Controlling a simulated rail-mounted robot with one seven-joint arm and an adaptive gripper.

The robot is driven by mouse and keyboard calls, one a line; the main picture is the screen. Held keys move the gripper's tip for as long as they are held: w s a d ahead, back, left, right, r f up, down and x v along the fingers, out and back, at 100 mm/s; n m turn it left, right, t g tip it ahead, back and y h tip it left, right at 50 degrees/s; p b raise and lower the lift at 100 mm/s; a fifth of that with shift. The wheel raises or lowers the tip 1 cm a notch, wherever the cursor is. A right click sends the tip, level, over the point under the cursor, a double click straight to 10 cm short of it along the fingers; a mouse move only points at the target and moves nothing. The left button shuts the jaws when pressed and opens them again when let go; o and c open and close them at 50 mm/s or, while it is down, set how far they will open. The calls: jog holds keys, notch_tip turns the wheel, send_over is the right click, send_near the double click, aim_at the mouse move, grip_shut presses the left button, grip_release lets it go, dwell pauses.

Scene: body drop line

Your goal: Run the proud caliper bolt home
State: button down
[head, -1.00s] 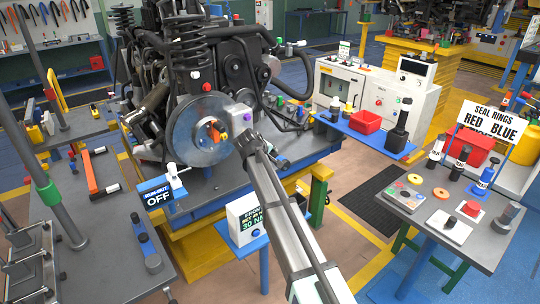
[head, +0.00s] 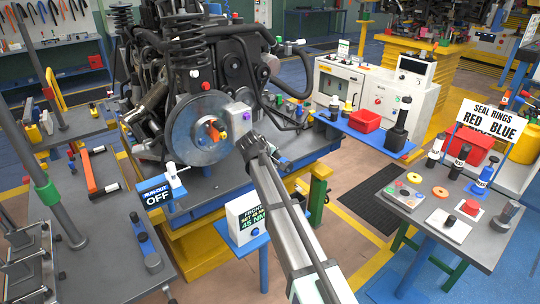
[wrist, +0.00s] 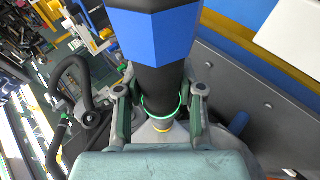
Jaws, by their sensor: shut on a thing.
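The brake disc (head: 190,135) stands on the corner of the suspension assembly, with an orange and yellow part at its hub. The light grey caliper block (head: 240,118) sits at the disc's right edge and carries a purple spot. My gripper (head: 250,144) is just below the caliper in the head view. In the wrist view my gripper (wrist: 160,112) is shut on a dark cylindrical tool (wrist: 150,75) with a blue band and a glowing green ring. The tool's working end is hidden, and I cannot make out the proud bolt or whether the tool touches it.
A white card (head: 247,220) reads "FRONT SET 45 NM". A run-out sign (head: 157,195) reads OFF. A blue shelf (head: 365,135) with a red bin is right of the assembly. A grey table (head: 435,215) with seal rings stands right. Floor is open between.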

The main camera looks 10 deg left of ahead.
jog(key=shift+s+d+r, duration=0.1)
jog(key=shift+s+d, duration=0.9)
jog(key=shift+s, duration=0.05)
jog(key=s+d+r+p, duration=0.3)
jog(key=s+d+r, duration=0.2)
jog(key=s+d, duration=0.3)
jog(key=shift+s+p, duration=0.35)
dwell(0.6)
dwell(1.0)
